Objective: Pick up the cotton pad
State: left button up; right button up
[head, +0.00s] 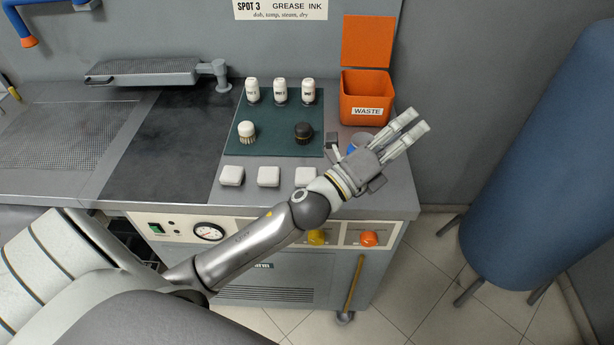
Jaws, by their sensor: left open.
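Three white, rounded square pads, which look like the cotton pads, lie in a row along the front of the grey worktop: a left pad (232,176), a middle pad (268,177) and a right pad (305,176). My left gripper (377,130) is open and empty, over the right end of the worktop, up and to the right of the right pad. Its wrist is close to the right pad in the picture and may cover a little of it. My right gripper is not in view.
A green mat (270,110) holds three white bottles, a white brush (247,132) and a dark-topped brush (304,133). An orange waste bin (366,110) stands open behind my gripper. A blue container (357,143) is partly hidden by it. The dark panel (170,140) is clear.

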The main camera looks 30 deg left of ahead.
pick_arm(q)
jog(key=s+d+r+m+g+h, duration=0.1)
jog(key=d+r+m+g+h, duration=0.3)
jog(key=m+h, duration=0.5)
jog(key=m+g+y, duration=1.6)
jog(key=m+y, duration=0.1)
jog(key=m, duration=1.2)
send_over(306, 173)
notch_tip(306, 173, down, 14)
notch_tip(306, 173, down, 5)
jog(key=shift+w+a+r+p, duration=0.1)
jog(key=shift+w+p, duration=0.05)
jog(key=shift+p, duration=0.65)
jog(key=shift+f+p, duration=0.4)
jog(key=shift+f, duration=0.1)
notch_tip(306, 173, down, 4)
jog(key=shift+p, duration=1)
jog(key=shift+f, duration=0.3)
jog(key=c, duration=0.9)
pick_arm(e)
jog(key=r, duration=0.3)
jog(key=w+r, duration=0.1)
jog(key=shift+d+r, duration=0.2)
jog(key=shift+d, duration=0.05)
